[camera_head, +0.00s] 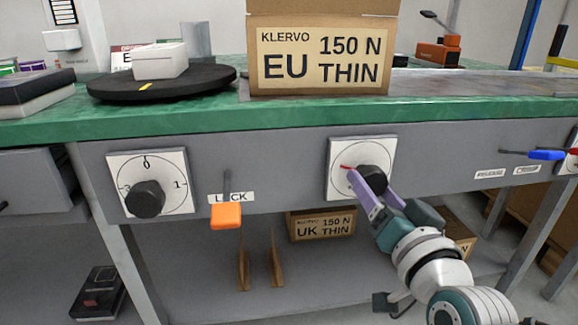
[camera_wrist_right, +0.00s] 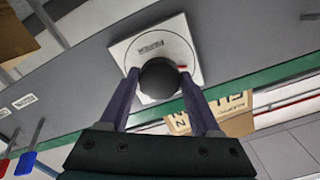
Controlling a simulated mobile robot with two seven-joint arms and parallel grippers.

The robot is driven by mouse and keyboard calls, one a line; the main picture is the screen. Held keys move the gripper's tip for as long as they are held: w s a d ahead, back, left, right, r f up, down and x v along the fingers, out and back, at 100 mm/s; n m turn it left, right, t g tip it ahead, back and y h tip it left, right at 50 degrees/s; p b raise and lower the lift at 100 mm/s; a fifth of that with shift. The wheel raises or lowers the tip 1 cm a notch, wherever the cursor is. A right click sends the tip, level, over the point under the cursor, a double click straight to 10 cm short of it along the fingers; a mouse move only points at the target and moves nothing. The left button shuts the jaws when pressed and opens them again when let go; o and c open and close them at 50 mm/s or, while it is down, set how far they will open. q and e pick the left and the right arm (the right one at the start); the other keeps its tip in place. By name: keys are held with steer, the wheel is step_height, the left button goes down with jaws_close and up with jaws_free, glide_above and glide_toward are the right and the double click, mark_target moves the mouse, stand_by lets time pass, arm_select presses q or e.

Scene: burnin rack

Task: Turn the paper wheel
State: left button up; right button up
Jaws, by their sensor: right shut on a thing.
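The wheel is a round black knob (camera_head: 375,177) on a white square dial plate (camera_head: 345,150), at the right of the grey front panel under the bench top. A red pointer mark shows left of the knob in the head view. My right gripper (camera_head: 372,188) has its purple fingers on either side of this knob and is shut on it. In the right wrist view the knob (camera_wrist_right: 159,78) sits between the two fingertips, with the dial plate (camera_wrist_right: 125,48) behind. The plate's lettering is too small to read surely. My left gripper is not in view.
A second black knob (camera_head: 145,198) sits on a numbered dial at the left. An orange-handled lever (camera_head: 226,215) marked LOCK sticks out between the dials. Blue and red handles (camera_head: 545,155) stick out at the right. A carton (camera_head: 320,50) and a black turntable (camera_head: 110,88) stand on the green bench.

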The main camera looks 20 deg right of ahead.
steer(key=shift+m, duration=0.5)
steer(key=o, duration=1.4)
steer(key=shift+s, duration=0.1)
steer(key=shift+s+a+p, duration=0.1)
steer(key=shift+s+p, duration=0.25)
steer(key=p+v, duration=0.2)
steer(key=v, duration=0.7)
